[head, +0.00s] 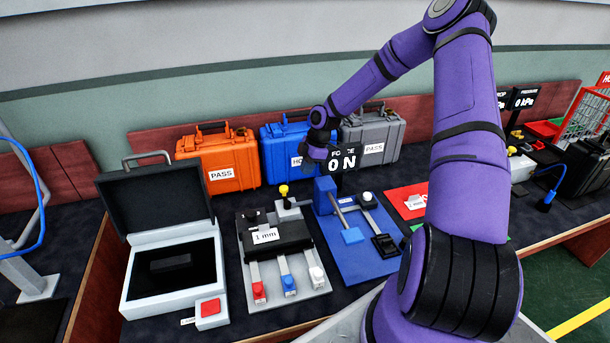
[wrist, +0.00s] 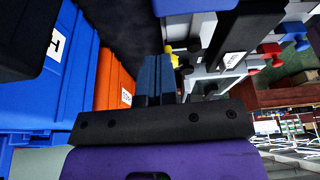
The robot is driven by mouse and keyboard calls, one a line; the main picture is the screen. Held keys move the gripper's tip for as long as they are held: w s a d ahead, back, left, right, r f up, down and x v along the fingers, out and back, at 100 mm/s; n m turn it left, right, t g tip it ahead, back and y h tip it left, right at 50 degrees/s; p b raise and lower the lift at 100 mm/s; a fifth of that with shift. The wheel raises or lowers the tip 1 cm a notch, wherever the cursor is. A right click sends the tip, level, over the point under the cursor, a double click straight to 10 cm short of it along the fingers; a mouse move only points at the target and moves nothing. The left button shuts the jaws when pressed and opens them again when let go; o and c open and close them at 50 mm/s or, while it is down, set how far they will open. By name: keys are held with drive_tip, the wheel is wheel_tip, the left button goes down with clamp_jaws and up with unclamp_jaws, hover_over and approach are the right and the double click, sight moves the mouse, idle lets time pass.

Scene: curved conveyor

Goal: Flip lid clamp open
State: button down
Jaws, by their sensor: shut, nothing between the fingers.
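I cannot tell which part is the lid clamp. A grey fixture plate (head: 243,283) carries a black bar (head: 290,234) labelled "1 mm", with red (head: 259,291), blue (head: 289,284) and white (head: 316,276) tipped levers in front. A yellow-topped knob (head: 283,190) stands at its back and also shows in the wrist view (wrist: 173,61). A blue fixture (head: 368,266) with a lever and black pad sits to the right. My gripper (wrist: 155,60) is shut and empty, above the bench near the blue case; in the head view its tips are hard to make out.
Orange (head: 220,158), blue (head: 281,150) and grey (head: 374,136) cases stand along the back. An open grey case (head: 170,262) with a black lid is at left, a red button box (head: 209,309) before it. A sign reading "ON" (head: 342,162) stands behind the blue fixture.

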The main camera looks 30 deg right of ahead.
drive_tip(key=v, duration=0.6)
drive_tip(key=shift+r, duration=0.25)
drive_tip(key=shift+a, duration=0.1)
drive_tip(key=s+a+r+m+h, duration=0.25)
drive_tip(key=s+r, duration=0.25)
drive_tip(key=r, duration=0.3)
drive_tip(key=s+a+r+m+h, duration=0.1)
drive_tip(key=s+a+r+m, duration=0.1)
drive_tip(key=s+a+r, duration=0.45)
drive_tip(key=s+a+r+m+h, duration=0.1)
drive_tip(key=s+r+m+h, duration=0.15)
drive_tip(key=r, duration=0.65)
drive_tip(key=s+a+r+m+t, duration=0.1)
drive_tip(key=s+r+m, duration=0.2)
drive_tip(key=s, duration=0.4)
drive_tip(key=s+a+r+m+t+y, duration=0.1)
drive_tip(key=s+a+r+m+t, duration=0.1)
drive_tip(key=s, duration=0.5)
drive_tip(key=s+a+r+m+t+y, duration=0.1)
drive_tip(key=s+a+r+m, duration=0.1)
drive_tip(key=s, duration=0.5)
drive_tip(key=shift+s+r+m, duration=0.2)
drive_tip(key=shift+r+m, duration=0.6)
drive_tip(key=shift+r, duration=0.55)
drive_tip(key=shift+a, duration=0.1)
